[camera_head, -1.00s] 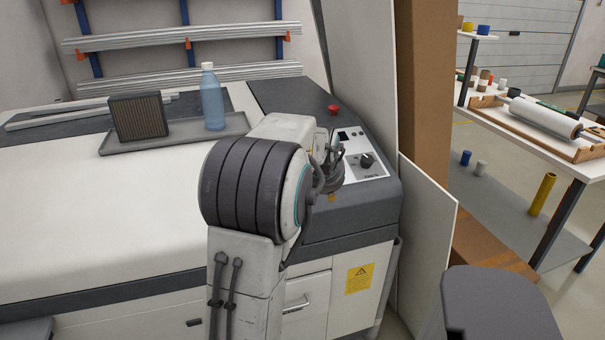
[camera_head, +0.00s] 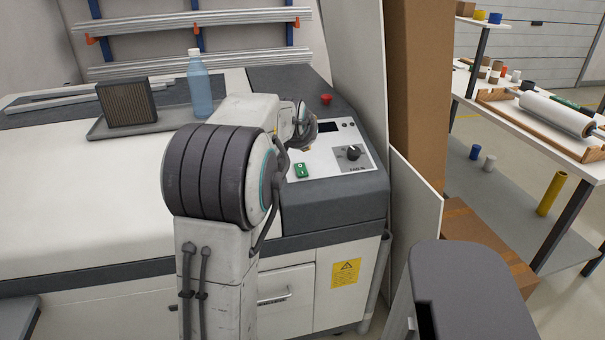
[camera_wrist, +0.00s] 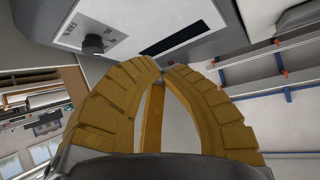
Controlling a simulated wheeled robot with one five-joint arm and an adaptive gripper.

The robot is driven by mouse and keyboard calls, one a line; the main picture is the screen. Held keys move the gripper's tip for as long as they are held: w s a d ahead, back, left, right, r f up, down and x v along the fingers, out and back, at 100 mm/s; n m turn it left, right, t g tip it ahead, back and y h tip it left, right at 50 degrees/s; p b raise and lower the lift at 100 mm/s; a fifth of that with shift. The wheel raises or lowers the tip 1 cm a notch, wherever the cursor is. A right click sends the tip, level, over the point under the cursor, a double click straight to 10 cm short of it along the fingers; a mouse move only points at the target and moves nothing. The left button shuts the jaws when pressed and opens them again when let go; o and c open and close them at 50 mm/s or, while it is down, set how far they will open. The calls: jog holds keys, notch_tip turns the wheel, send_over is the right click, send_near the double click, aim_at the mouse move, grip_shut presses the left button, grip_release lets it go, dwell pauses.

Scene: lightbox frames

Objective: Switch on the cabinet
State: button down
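The cabinet (camera_head: 330,205) is a wide white and grey machine with a sloped control panel (camera_head: 326,164) at its right end. A green switch (camera_head: 302,171) sits at the panel's lower left, beside a black rotary knob (camera_head: 353,152). A dark display (camera_head: 329,126) is above. In the wrist view, the knob (camera_wrist: 93,43) and display (camera_wrist: 175,38) show beyond my fingers; I cannot make out the green switch there. My gripper (camera_wrist: 162,66) has its two yellow fingers brought together at the tips, with nothing visible between the tips. In the head view, my wrist partly covers the panel's left side.
A red button (camera_head: 326,99) stands behind the panel. A blue bottle (camera_head: 199,88) and a dark ribbed block (camera_head: 126,102) are on a grey tray (camera_head: 170,122) on the cabinet top. A brown and white board rises close on the right. A table (camera_head: 560,140) stands beyond it.

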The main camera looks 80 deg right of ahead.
aim_at(304, 166)
jog(key=shift+f, duration=0.2)
jog(key=f+b, duration=0.1)
jog(key=f, duration=0.1)
jog(key=f+b, duration=0.2)
jog(key=d+f+b, duration=0.1)
jog(key=f+b, duration=0.1)
jog(key=shift+w+f, duration=0.2)
jog(key=shift+f, duration=0.2)
jog(key=shift+d+f+b, duration=0.25)
jog(key=shift+f+b, duration=0.55)
jog(key=shift+b, duration=0.1)
jog(key=c, duration=1.9)
grip_release()
grip_shut()
jog(key=shift+w+d+f+b, duration=0.1)
jog(key=shift+d+f+b, duration=0.05)
jog(key=shift+f+b, duration=0.6)
jog(key=shift+r, duration=0.2)
jog(key=shift+r+p, duration=0.55)
jog(key=shift+r, duration=0.05)
